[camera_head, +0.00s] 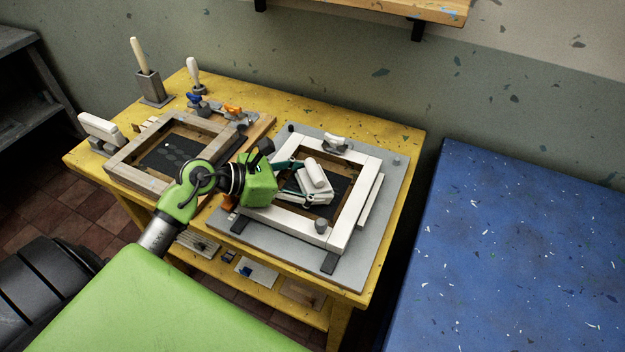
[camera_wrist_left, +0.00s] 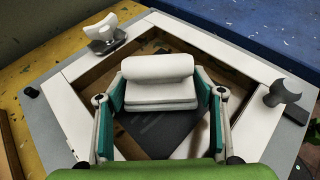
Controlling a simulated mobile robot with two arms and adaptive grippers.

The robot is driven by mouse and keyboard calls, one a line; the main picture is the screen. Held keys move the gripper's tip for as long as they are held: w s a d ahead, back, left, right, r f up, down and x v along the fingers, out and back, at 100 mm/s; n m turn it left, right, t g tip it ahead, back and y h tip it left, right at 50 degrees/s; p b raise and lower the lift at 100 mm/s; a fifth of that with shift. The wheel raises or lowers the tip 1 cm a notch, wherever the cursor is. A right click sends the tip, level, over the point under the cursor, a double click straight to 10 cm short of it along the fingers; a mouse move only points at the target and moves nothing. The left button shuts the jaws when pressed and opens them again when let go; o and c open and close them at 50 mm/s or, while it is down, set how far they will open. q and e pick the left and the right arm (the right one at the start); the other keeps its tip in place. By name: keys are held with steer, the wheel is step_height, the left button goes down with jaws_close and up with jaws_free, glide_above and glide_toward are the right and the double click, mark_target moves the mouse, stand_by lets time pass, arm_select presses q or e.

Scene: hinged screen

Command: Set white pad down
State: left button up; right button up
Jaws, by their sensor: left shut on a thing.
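The white pad (camera_head: 316,176) has a thick rounded handle along its top; it also shows in the left wrist view (camera_wrist_left: 160,92). My left gripper (camera_head: 304,186) is shut on it, with one teal-lined finger at each end. The pad is inside the outline of the white hinged frame (camera_head: 352,212), over a dark panel (camera_wrist_left: 160,132). I cannot tell whether its underside touches the panel. The frame lies flat on a grey base board (camera_head: 383,210). My right gripper is in neither view.
A wooden frame (camera_head: 118,168) with a dark panel lies at left on the yellow table (camera_head: 405,137). Another white-handled block (camera_head: 100,127) is at the far left. A blue surface (camera_head: 520,250) lies right.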

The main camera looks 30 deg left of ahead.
arm_select(q)
steer(key=shift+s+f, duration=0.1)
steer(key=shift+f, duration=0.3)
steer(key=o, duration=1.1)
steer(key=shift+d, duration=0.1)
steer(key=shift+s+f, duration=0.1)
steer(key=shift+f, duration=0.05)
steer(key=shift+r+p, duration=0.4)
steer(key=shift+r, duration=0.05)
steer(key=b+v, duration=0.2)
steer(key=v, duration=0.8)
steer(key=shift+a+r, duration=0.2)
steer(key=shift+r, duration=0.1)
steer(key=shift+b+v, duration=0.35)
steer(key=shift+v, duration=0.55)
steer(key=shift+d+r, duration=0.1)
steer(key=shift+d, duration=0.05)
